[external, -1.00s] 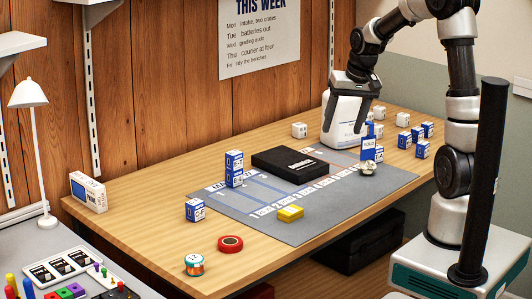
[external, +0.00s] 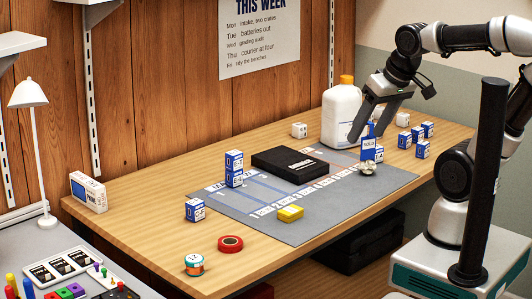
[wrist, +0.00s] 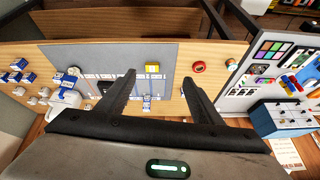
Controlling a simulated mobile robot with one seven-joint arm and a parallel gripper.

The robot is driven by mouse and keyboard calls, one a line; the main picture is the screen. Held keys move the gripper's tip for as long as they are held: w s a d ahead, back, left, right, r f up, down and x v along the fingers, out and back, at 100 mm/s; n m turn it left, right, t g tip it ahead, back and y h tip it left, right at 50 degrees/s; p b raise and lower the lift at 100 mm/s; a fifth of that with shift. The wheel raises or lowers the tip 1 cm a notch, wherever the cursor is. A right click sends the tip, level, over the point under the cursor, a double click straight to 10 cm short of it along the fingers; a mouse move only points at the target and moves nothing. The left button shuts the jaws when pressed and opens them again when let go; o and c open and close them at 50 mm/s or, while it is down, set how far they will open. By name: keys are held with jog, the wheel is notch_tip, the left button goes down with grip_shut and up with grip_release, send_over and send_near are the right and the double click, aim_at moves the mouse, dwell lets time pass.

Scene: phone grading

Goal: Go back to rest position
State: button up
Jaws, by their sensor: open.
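My gripper (external: 366,122) is open and empty. In the external view it hangs above the right part of the bench, in front of the white jug with the orange cap (external: 341,112). In the wrist view its two dark fingers (wrist: 160,90) are spread wide with nothing held between them. The grey mat (external: 285,217) lies below and to the left, with a black box (external: 290,162), stacked blue and white boxes (external: 234,168) and a yellow block (external: 290,213) on it.
Several small white and blue boxes (external: 404,139) sit at the right. Red tape (external: 230,243) and a teal-sided roll (external: 194,264) lie near the front edge. A white lamp (external: 40,150) stands left.

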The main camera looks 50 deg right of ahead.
notch_tip(320, 180, up, 14)
jog(key=s+n+p, duration=0.1)
jog(key=p, duration=1.1)
jog(key=shift+n+p, duration=0.3)
jog(key=shift+p, duration=0.05)
jog(key=shift+d, duration=0.1)
